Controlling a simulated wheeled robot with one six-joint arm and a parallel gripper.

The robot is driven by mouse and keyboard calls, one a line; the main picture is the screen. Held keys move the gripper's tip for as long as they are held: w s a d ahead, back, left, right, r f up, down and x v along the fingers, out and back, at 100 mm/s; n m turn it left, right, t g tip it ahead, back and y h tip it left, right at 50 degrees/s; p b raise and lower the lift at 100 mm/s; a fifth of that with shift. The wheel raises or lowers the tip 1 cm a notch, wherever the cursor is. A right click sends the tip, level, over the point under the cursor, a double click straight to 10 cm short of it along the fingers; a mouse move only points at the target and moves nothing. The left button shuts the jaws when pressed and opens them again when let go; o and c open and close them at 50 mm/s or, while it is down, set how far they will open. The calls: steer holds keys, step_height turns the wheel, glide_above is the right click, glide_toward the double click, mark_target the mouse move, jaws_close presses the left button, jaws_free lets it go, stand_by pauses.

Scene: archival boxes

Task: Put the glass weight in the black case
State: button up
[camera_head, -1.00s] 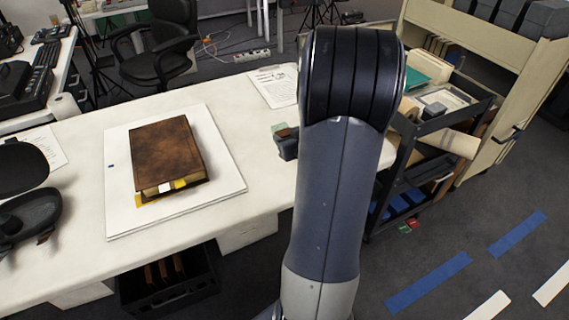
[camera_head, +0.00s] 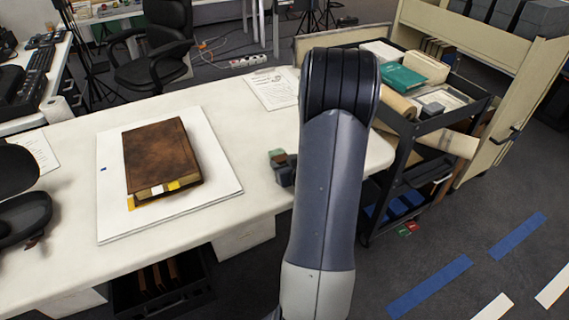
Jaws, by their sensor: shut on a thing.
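My gripper (camera_head: 284,172) shows only in part, as a dark shape just left of my forearm, over the right part of the white table. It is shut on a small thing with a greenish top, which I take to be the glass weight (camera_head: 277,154). My forearm hides the rest of the gripper, so the grip itself is not clear. I cannot pick out the black case with certainty. A black open crate (camera_head: 165,307) holding brown upright items is under the table.
A brown book (camera_head: 160,155) lies on a white board (camera_head: 220,193) on the white table (camera_head: 70,210). A printed sheet (camera_head: 272,88) lies near the back edge. A loaded dark cart (camera_head: 433,122) stands at the right. Black rounded objects (camera_head: 25,218) are at the left edge.

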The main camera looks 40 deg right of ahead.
steer(key=shift+f, duration=0.15)
steer(key=o, duration=0.7)
steer(key=shift+f+b, duration=0.1)
steer(key=shift+b, duration=0.2)
steer(key=shift+c, duration=0.2)
steer(key=o, duration=0.5)
steer(key=shift+c, duration=0.2)
